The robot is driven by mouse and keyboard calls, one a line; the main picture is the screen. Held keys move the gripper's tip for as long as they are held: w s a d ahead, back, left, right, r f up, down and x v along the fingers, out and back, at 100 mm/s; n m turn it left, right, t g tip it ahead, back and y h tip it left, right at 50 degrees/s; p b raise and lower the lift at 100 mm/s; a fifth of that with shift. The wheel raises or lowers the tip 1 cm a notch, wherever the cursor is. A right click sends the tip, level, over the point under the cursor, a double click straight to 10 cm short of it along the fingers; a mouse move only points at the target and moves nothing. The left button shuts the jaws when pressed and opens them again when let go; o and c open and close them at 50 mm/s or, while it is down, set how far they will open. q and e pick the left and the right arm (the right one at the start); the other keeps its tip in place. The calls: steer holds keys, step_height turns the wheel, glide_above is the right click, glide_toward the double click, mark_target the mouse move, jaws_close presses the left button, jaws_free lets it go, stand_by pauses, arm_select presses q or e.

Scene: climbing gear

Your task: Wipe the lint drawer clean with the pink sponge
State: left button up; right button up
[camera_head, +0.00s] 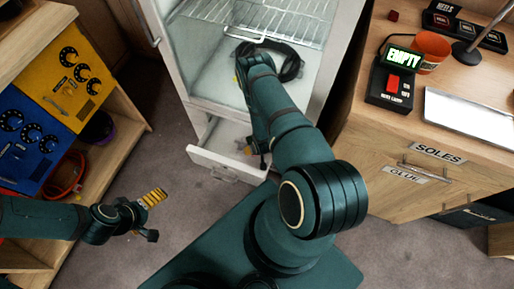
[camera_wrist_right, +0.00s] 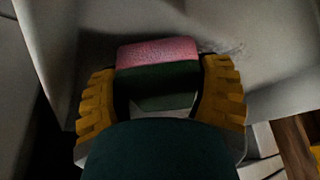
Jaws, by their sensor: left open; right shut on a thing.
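The lint drawer (camera_head: 205,158) is a white drawer, pulled out at the foot of the white cabinet. My right arm reaches over it, and my right gripper (camera_wrist_right: 159,88) is mostly hidden behind that arm in the head view. In the right wrist view its yellow fingers are shut on the sponge (camera_wrist_right: 157,52), pink on top with a dark green layer below. The sponge is against or just over a pale grey surface with a darker grey smudge beside it; I cannot tell if they touch. My left gripper (camera_head: 152,216) is open and empty, left of the drawer over the floor.
The cabinet (camera_head: 172,70) stands open above the drawer, with a wire rack (camera_head: 240,18) and a black looped item (camera_head: 290,62) inside. A wooden counter (camera_head: 365,125) is on the right. Wooden shelving with blue and yellow panels (camera_head: 75,75) is on the left. Carpet between is clear.

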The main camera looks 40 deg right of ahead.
mark_target(235, 143)
steer(key=shift+f, duration=1.05)
stand_by(0.4)
steer(key=shift+w+a, duration=0.85)
steer(key=shift+w, duration=0.8)
steer(key=shift+w+a, duration=0.85)
steer(key=shift+w, duration=0.75)
steer(key=shift+w+a, duration=0.85)
steer(key=shift+w, duration=0.8)
